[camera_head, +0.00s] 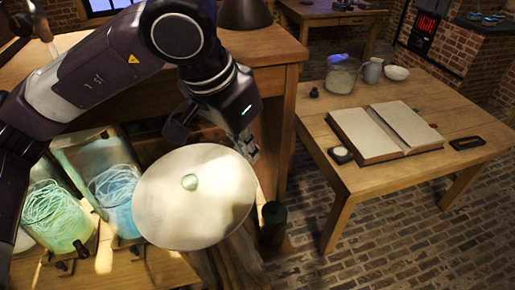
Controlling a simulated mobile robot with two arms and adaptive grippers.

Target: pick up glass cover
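A large round pale disc with a small greenish glass knob, which looks like the glass cover (160,215), is in the lower middle of the head view. It hides part of what lies behind and below it. My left gripper (215,140) is just above the disc's upper edge, its dark fingers spread apart on either side of a gap. I cannot tell whether a finger touches the disc. Nothing is seen between the fingers. My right gripper is not in view.
Glass jars with coiled green wire (55,215) and blue wire (115,190) stand left of the disc. A dark cylinder (273,225) is at its right. The right table (445,95) bears an open book (385,130), a glass jar (341,75), a jug (372,70) and a bowl (397,73).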

